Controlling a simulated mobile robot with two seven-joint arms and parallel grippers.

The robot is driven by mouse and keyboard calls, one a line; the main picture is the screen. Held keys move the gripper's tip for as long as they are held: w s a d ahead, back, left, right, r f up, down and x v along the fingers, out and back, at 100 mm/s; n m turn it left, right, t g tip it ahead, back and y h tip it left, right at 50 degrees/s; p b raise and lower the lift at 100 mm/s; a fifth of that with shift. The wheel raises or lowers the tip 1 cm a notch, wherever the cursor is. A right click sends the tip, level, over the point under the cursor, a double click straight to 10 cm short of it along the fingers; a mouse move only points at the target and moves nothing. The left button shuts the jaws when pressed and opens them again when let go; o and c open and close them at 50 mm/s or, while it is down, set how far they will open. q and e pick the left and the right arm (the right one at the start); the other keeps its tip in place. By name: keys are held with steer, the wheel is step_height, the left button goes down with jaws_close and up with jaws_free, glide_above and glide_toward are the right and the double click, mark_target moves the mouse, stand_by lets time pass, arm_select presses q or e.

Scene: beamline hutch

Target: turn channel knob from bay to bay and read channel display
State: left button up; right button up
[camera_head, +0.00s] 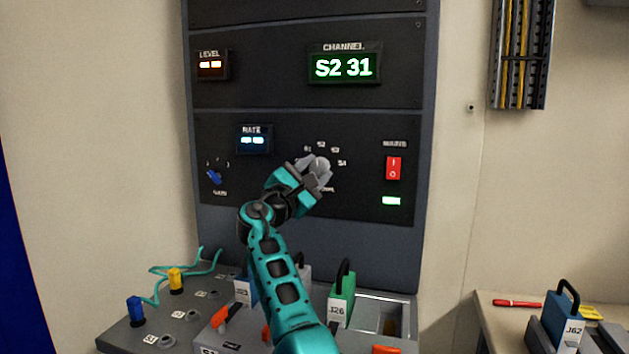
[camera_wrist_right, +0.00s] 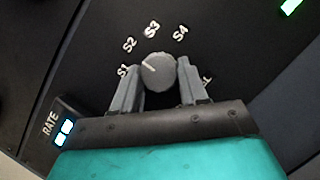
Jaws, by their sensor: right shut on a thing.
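The channel knob (camera_wrist_right: 158,72) is a round grey knob with a white pointer line on the dark panel. Labels S1 to S4 arc around it. In the right wrist view its line points up and left, toward the side of S1 and S2. In the head view the knob (camera_head: 320,165) is partly hidden by my gripper. My right gripper (camera_wrist_right: 160,84) is shut on the knob, one finger on each side; it also shows in the head view (camera_head: 314,172). The channel display (camera_head: 344,67) reads S2 31 in green. My left gripper is out of view.
A blue gain knob (camera_head: 214,177), a rate display (camera_head: 253,139) and a red mains switch (camera_head: 393,167) are on the same panel. Below, a sloped console holds a green module (camera_head: 342,299), plugs and cables. A bench at the right holds a blue module (camera_head: 563,318).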

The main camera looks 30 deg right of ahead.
steer(key=shift+m, duration=0.4)
steer(key=o, duration=1.1)
steer(key=shift+c, duration=0.2)
steer(key=v, duration=1.2)
steer(key=shift+a+b, duration=0.35)
steer(key=shift+a, duration=0.1)
steer(key=shift+s, duration=0.1)
